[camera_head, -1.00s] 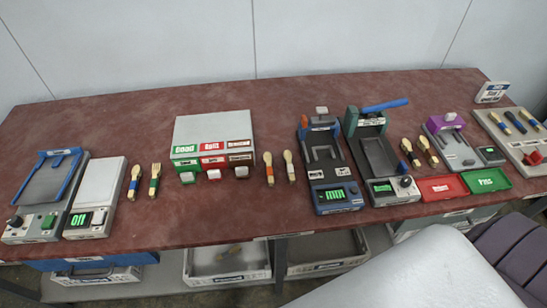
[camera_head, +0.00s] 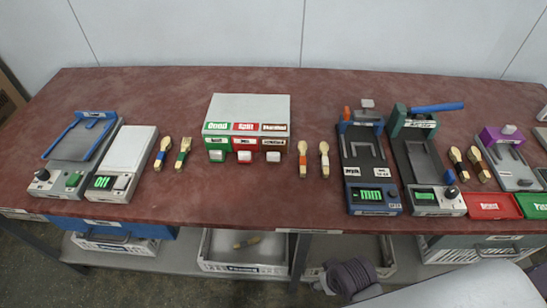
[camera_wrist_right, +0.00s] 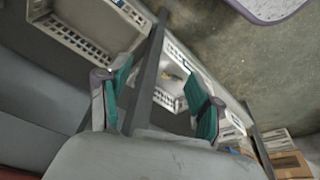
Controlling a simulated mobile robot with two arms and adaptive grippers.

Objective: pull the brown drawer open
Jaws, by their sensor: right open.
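The brown drawer (camera_head: 273,144) is the rightmost of three coloured drawers in a grey cabinet (camera_head: 249,107) on the table. It looks shut, its front level with the neighbouring green and red ones. A pale handle (camera_head: 273,157) sticks out below its label. My right gripper (camera_wrist_right: 163,95) shows in the right wrist view with its two teal-padded fingers spread apart and nothing between them. It points down toward the bins and floor, away from the drawer. My left gripper is in no view.
The green drawer (camera_head: 217,143) and red drawer (camera_head: 245,144) sit beside the brown one. The table in front of the cabinet is clear. Bins (camera_head: 245,250) stand on the shelf below.

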